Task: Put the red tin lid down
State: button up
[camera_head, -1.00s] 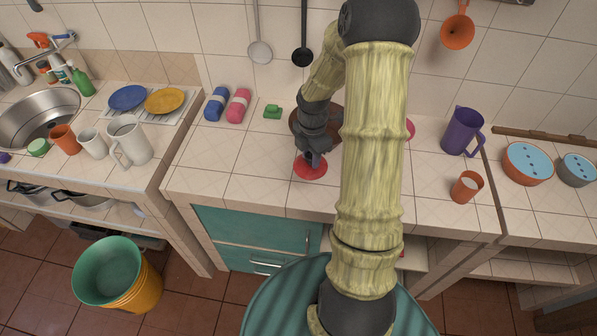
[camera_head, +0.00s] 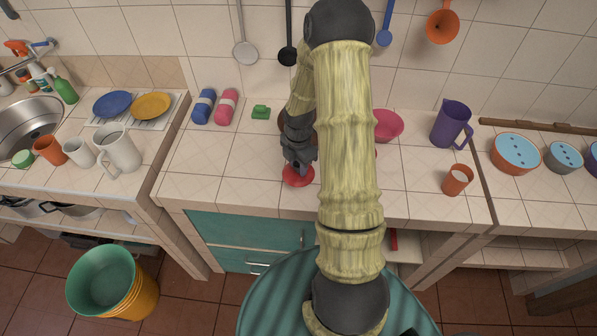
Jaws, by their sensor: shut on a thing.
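The red tin lid (camera_head: 298,177) is a small red disc at the front part of the tiled counter (camera_head: 232,178), left of my arm. My gripper (camera_head: 299,165) is right above it, pointing down, shut on the lid. The fingertips partly hide the lid's top. I cannot tell whether the lid touches the tiles or hangs slightly above them.
A pink-red bowl (camera_head: 386,125) stands behind my arm on the right. The counter left of the lid is clear.

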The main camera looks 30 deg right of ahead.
aim_at(298, 172)
jog(key=shift+f+p, duration=0.45)
jog(key=shift+f, duration=1.65)
jog(key=shift+f, duration=0.1)
jog(key=o, duration=0.9)
jog(key=shift+o, duration=0.3)
jog(key=shift+w, duration=0.1)
jog(key=shift+a+r, duration=0.1)
jog(key=shift+r, duration=0.15)
notch_tip(298, 172, up, 12)
jog(key=shift+f+b, duration=0.1)
jog(key=shift+b, duration=1.05)
